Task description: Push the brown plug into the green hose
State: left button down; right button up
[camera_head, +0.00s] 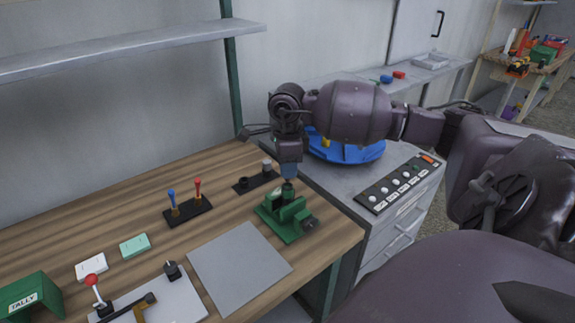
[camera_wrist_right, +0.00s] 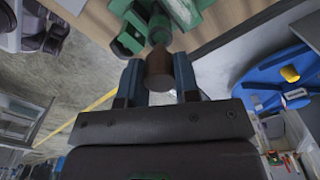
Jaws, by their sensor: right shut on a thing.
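The green hose (camera_head: 288,188) stands up from a green vise (camera_head: 285,218) at the right end of the wooden bench. My right gripper (camera_head: 290,172) points down just above the hose. In the right wrist view my right gripper (camera_wrist_right: 160,82) is shut on the brown plug (camera_wrist_right: 159,72), one finger on each side. The plug's narrow end lines up with the green hose (camera_wrist_right: 159,30) and appears to meet it. I cannot tell how far it is in. The plug is hidden by the gripper in the head view. My left gripper is not in view.
A grey mat (camera_head: 240,268) lies left of the vise. A grey cabinet with a button panel (camera_head: 400,184) and blue round object (camera_head: 345,150) is at right.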

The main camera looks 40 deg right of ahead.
aim_at(288, 182)
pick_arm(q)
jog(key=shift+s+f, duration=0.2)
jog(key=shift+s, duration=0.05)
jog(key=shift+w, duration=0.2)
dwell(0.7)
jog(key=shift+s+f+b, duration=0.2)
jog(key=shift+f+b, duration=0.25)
pick_arm(e)
jog(key=shift+f, duration=0.45)
jog(key=shift+f, duration=0.25)
pick_arm(q)
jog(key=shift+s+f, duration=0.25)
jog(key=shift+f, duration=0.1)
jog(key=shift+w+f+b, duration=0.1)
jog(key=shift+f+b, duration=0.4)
jog(key=shift+b, duration=0.05)
pick_arm(e)
jog(key=shift+f, duration=0.8)
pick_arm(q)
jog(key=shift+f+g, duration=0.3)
pick_arm(e)
jog(key=shift+f, duration=0.4)
jog(key=o, duration=0.7)
jog(key=shift+c, duration=0.2)
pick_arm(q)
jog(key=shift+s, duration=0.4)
pick_arm(e)
jog(key=o, duration=0.3)
